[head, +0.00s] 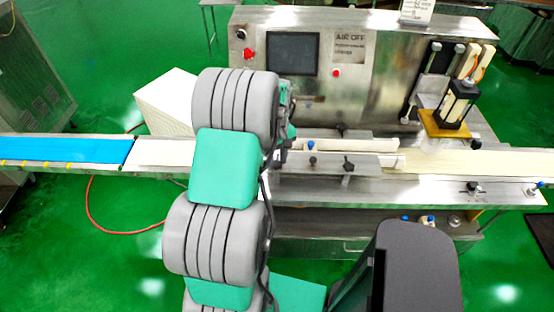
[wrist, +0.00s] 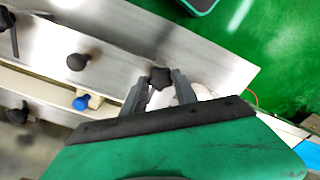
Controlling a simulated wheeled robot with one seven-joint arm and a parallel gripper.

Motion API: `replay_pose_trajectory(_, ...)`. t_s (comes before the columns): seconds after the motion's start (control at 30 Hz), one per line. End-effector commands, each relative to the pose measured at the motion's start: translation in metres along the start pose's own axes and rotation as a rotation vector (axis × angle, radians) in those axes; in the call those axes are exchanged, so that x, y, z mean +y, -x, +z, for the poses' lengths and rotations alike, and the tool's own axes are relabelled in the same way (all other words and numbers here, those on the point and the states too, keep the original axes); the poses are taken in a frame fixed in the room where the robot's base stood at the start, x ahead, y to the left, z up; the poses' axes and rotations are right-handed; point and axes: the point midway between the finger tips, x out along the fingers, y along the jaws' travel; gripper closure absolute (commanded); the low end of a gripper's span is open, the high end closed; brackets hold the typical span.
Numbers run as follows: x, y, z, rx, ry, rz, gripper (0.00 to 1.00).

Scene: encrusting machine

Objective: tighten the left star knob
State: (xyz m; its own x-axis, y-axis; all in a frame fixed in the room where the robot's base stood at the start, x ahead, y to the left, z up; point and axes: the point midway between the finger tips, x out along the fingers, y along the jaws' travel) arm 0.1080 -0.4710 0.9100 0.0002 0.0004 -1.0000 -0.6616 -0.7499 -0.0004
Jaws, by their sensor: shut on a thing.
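The left star knob (wrist: 160,77) is a dark, lobed knob above the steel rail of the machine. In the wrist view it sits between the two grey fingers of my gripper (wrist: 158,88), which are shut on it. In the head view my gripper (head: 284,152) is at the conveyor's near side, mostly hidden behind my arm, and I cannot make out the held knob there.
A blue knob (wrist: 81,103) and a dark knob (wrist: 18,114) are close by in the wrist view. The machine's control panel (head: 352,48) rises behind the conveyor. A blue belt (head: 65,150) runs off left. Green floor is open at the lower left.

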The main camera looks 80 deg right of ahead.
Motion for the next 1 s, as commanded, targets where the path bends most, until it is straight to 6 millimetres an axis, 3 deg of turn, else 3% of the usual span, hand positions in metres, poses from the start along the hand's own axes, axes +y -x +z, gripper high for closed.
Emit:
replay_pose_trajectory(0.37, 0.0001, -0.0016, -0.0002, 0.0, -0.183, 0.0, 1.0)
replay_pose_trajectory(1.0, 0.0004, -0.0011, -0.0003, 0.001, -0.781, 0.001, 1.0)
